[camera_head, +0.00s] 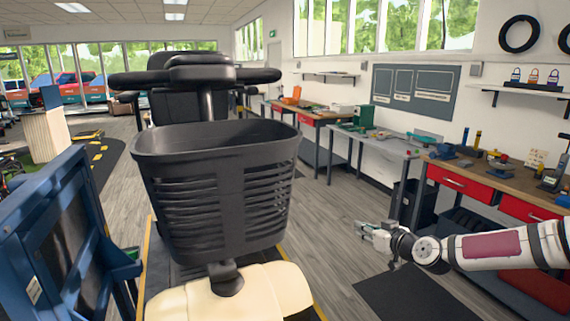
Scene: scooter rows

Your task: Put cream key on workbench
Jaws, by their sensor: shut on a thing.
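My gripper (362,229) reaches in from the right on my arm, low over the floor in front of the benches. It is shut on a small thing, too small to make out. I cannot pick out a cream key. A wooden-topped workbench (463,177) with red drawers stands at the right, above and behind my gripper. A grey-topped bench (382,146) stands left of it, and another wooden-topped bench (327,117) stands farther back. My gripper is apart from all of them.
A cream mobility scooter (245,293) with a black basket (215,185) fills the middle front. A blue frame (45,235) stands at the left. Tools lie on the benches. A dark bin (412,203) stands under them. A dark mat (425,297) lies on open floor at the lower right.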

